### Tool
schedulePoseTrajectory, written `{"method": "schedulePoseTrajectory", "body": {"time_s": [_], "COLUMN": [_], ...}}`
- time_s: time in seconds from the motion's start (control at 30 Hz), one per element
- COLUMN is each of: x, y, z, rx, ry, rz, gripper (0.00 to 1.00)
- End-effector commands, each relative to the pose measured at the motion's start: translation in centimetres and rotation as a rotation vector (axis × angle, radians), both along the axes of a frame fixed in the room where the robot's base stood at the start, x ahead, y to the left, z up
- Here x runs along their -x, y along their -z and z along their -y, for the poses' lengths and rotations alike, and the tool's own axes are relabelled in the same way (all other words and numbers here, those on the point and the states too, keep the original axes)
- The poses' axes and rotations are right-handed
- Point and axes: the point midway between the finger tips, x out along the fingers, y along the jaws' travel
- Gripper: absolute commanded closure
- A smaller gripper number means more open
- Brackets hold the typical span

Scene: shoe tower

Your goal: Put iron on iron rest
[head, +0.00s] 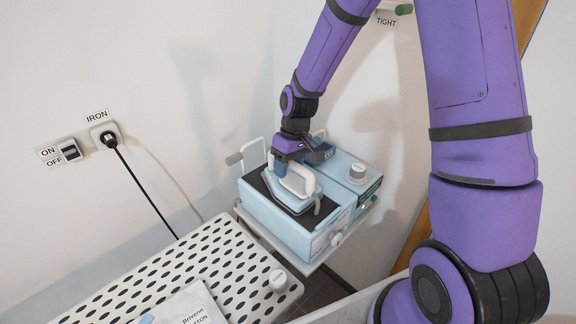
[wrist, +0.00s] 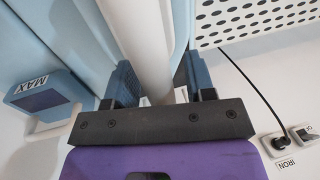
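The light-blue iron (head: 289,198) with a white handle (head: 299,179) lies on the black top of the iron rest (head: 262,208), a light-blue station, in the head view. My gripper (head: 298,163) is above it, pointing down at the handle. In the wrist view the white handle (wrist: 150,45) runs between the two blue fingers of my gripper (wrist: 158,82). A narrow dark gap shows between the handle and the right finger, so the fingers look open around it. The gripper hides part of the iron in the head view.
A perforated white ironing board (head: 215,262) is at the lower left, with a paper booklet (head: 185,306) on it. A black cord (head: 140,185) hangs from the wall socket labelled IRON (head: 106,134). A wall is close behind the station.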

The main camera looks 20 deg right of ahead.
Motion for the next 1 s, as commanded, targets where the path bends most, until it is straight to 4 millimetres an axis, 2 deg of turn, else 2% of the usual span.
{"method": "schedulePoseTrajectory", "body": {"time_s": [0.37, 0.47, 0.8, 1.0], "x": [0.0, -0.2, -0.7, -0.9], "y": [-0.5, -1.7, -8.3, -11.0], "z": [0.0, 0.3, 1.5, 2.0], "rx": [0.0, 0.0, 0.0, 0.0], "ry": [0.0, 0.002, 0.002, 0.002], "rz": [0.001, 0.003, 0.004, 0.003], "gripper": [0.49, 0.49, 0.49, 0.49]}}
